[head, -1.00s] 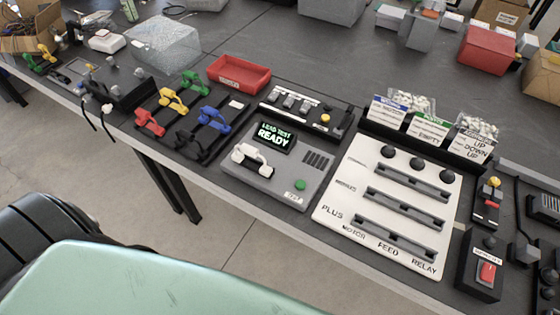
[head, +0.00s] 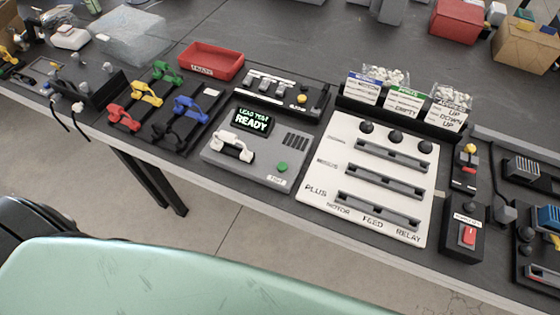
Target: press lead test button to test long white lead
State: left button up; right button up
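The grey lead test box (head: 230,170) sits on the dark bench in the middle of the head view. Its screen (head: 253,121) reads "LEAD TEST READY". A white lead (head: 232,147) with a raised, handle-like shape lies across the box's left part. The round green button (head: 282,167) is at the box's lower right, above a small white label. Nothing covers the button. Neither of my grippers is in view.
A white panel (head: 318,178) with slots stands right of the test box. Coloured leads (head: 147,93) lie in a black rack to the left, with a red tray (head: 211,62) behind. A black switch box (head: 465,232) is at the right. Bench front edge is clear.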

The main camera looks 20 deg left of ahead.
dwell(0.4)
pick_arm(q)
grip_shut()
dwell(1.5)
